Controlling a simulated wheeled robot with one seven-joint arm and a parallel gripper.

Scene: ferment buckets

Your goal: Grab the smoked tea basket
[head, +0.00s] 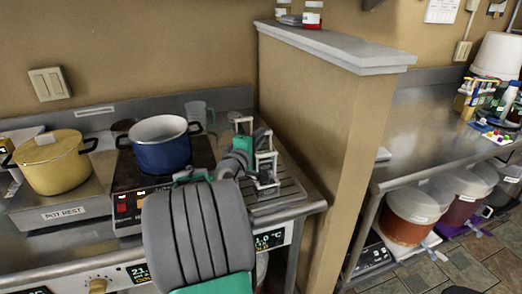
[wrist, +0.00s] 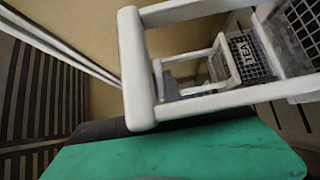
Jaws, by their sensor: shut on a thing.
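A pale-framed basket (head: 267,167) with dark mesh stands on the ribbed drain area right of the blue pot in the head view. In the wrist view, dark mesh with a label reading "TEA" (wrist: 242,56) shows behind pale bars; any other word on the label cannot be read. My gripper (head: 246,150) is at the basket's frame and shut on it. In the wrist view, a green gripper part fills the bottom, with a pale bar of the frame just above it. The exact contact is hidden.
A blue pot (head: 162,149) sits on a burner close left of my gripper. A yellow lidded pot (head: 52,165) stands farther left. A clear cup (head: 199,113) is behind. A partition wall (head: 315,140) rises close on the right, with a steel counter (head: 430,120) beyond.

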